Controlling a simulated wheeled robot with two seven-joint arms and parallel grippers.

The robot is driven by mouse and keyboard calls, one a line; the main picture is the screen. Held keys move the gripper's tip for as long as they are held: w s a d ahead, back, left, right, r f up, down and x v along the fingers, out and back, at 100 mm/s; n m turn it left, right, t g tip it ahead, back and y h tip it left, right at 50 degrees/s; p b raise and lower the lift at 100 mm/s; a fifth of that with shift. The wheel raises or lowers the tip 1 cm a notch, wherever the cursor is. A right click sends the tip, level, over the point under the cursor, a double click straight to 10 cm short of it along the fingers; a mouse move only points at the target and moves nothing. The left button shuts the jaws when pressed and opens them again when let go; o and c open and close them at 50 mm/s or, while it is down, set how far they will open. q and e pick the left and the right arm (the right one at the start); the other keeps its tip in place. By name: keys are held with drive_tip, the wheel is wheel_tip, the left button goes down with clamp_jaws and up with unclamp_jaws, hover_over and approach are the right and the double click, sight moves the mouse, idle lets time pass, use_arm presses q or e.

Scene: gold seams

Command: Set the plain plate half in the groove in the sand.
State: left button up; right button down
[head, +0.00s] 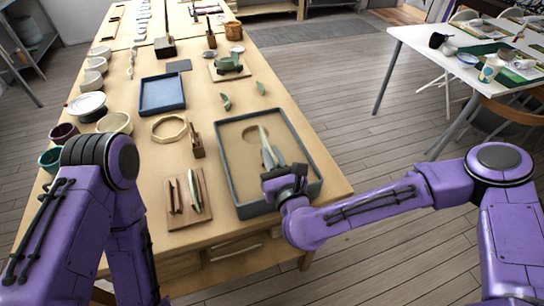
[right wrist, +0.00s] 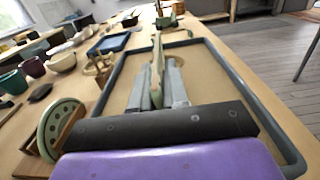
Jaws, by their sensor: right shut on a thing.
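My right gripper (head: 270,160) is over the sand tray, shut on a pale green plate half (head: 263,134). In the right wrist view the plate half (right wrist: 158,62) stands on edge, nearly edge-on, between the grey fingers (right wrist: 159,88). The tray has a blue-grey rim (head: 312,150) and tan sand (head: 290,140). A rounded darker mark (head: 249,134) shows in the sand beside the plate half; I cannot tell whether it is the groove. Whether the plate half touches the sand is unclear. My left gripper is out of view.
A slotted wooden board (head: 180,216) left of the tray holds another green piece (head: 194,192), dotted in the right wrist view (right wrist: 62,128). A small wooden stand (head: 196,140), octagonal ring (head: 169,128) and blue tray (head: 162,94) lie beyond. Bowls line the left edge.

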drive_tip(key=shift+s+f, duration=0.1)
drive_tip(key=shift+f, duration=0.1)
idle(0.5)
drive_tip(key=shift+f+b, duration=0.15)
drive_tip(key=shift+b, duration=0.25)
idle(0.3)
